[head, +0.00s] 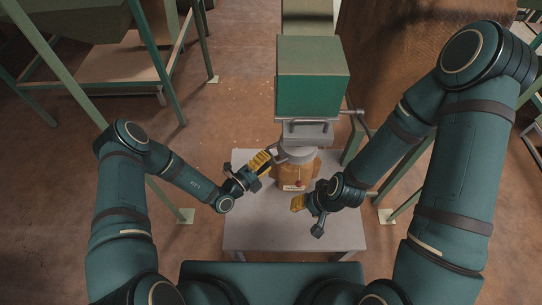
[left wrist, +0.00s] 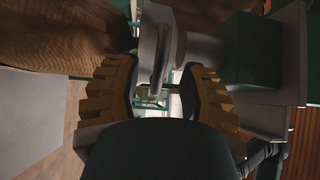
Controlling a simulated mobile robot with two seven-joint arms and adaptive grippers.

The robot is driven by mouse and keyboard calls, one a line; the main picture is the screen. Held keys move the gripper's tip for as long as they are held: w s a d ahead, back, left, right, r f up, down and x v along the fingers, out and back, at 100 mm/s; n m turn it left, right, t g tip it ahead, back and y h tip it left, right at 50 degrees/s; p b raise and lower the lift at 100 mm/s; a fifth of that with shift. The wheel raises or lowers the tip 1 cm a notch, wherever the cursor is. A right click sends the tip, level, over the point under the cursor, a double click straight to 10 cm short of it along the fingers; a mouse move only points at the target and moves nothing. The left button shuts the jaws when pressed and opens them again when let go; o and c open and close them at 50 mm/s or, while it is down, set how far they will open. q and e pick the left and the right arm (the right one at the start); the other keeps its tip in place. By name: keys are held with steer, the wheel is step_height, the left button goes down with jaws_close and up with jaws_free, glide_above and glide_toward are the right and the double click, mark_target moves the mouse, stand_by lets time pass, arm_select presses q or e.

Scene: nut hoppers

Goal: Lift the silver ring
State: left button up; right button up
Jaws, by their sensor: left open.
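The silver ring (head: 297,154) appears as a grey collar at the top of the brown jar (head: 290,177), below the green hopper. In the left wrist view, the ring (left wrist: 163,50) shows edge-on ahead of the fingers, roughly between their directions. My left gripper (head: 270,157) is open at the ring's left side, and its two yellow-backed fingers stand apart in the left wrist view (left wrist: 164,95). I cannot tell whether either finger touches the ring. My right gripper (head: 298,203) is low at the jar's right front, and its finger opening is not clear.
The green hopper (head: 312,95) with a grey bracket (head: 306,131) hangs close above the jar. The jar stands on a small grey table (head: 255,230) whose front is clear. Green frame legs (head: 170,95) stand at left, and a large brown container (head: 400,50) is at back right.

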arm_select(q)
steer(key=shift+x, duration=1.4)
arm_select(e)
steer(key=shift+f, duration=0.15)
arm_select(q)
steer(key=shift+o, duration=0.2)
jaws_close()
step_height(320, 180, up, 7)
steer(key=p, duration=0.5)
steer(key=shift+a+r, duration=0.1)
steer(key=shift+r, duration=0.35)
steer(key=shift+w+r, duration=0.1)
arm_select(e)
steer(key=shift+t, duration=0.3)
steer(key=r, duration=0.2)
steer(key=w+r, duration=0.2)
steer(key=r, duration=0.1)
steer(key=shift+d+r, duration=0.2)
steer(key=shift+r, duration=0.1)
steer(key=shift+s, duration=0.1)
arm_select(q)
steer(key=shift+c, duration=0.2)
jaws_free()
steer(key=shift+r, duration=0.1)
